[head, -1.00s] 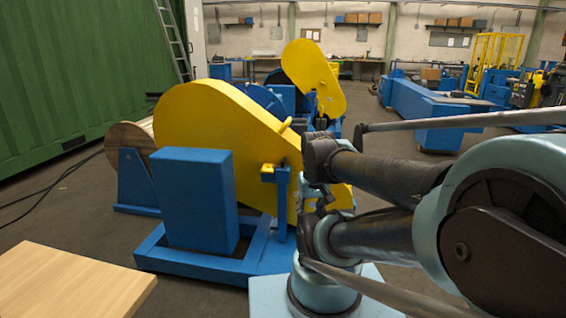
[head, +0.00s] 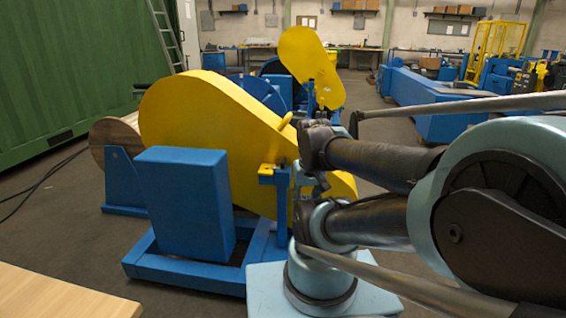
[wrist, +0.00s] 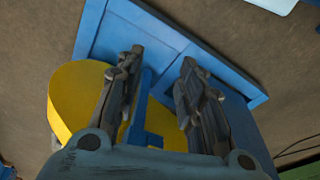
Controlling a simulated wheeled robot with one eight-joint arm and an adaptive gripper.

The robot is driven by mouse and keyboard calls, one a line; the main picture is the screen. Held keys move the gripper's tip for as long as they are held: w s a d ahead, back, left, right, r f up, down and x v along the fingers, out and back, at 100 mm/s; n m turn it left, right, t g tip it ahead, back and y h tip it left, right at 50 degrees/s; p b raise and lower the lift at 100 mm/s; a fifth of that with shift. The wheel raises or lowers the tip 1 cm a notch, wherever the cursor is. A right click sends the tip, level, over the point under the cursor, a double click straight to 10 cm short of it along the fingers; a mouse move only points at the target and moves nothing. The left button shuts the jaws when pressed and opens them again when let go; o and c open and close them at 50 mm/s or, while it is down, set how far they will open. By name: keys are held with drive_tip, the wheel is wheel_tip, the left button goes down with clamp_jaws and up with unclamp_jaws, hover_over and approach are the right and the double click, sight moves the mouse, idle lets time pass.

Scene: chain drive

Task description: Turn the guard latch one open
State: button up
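A large yellow guard (head: 205,125) covers the near drive on a blue frame. A small yellow latch piece (head: 267,170) sits on a blue post (head: 282,205) beside the guard's narrow end. I cannot tell whether it is turned open. In the wrist view the guard (wrist: 70,95) is at left, and a blue post (wrist: 138,108) shows between the fingers. My gripper (wrist: 162,62) is open, its two dark fingers apart with nothing visibly held. I cannot tell how far the fingertips are from the post. I cannot make out the gripper in the head view.
A blue box (head: 183,205) stands on the near side of the blue frame (head: 190,270). A wooden tabletop (head: 50,298) is at bottom left. A second yellow guard (head: 305,60) rises behind. A green wall (head: 70,70) is at left. Open floor (head: 400,135) lies behind my arm.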

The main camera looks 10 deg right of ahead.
wheel_tip(320, 180, up, 9)
drive_tip(key=m+t+h, duration=0.1)
drive_tip(key=m+t, duration=0.1)
drive_tip(key=m, duration=0.2)
hover_over(283, 160)
drive_tip(key=s+a, duration=0.2)
drive_tip(key=s, duration=0.4)
drive_tip(key=x, duration=1.7)
drive_tip(key=shift+s+d, duration=0.15)
drive_tip(key=shift+d, duration=0.2)
drive_tip(key=shift+r, duration=0.1)
clamp_jaws()
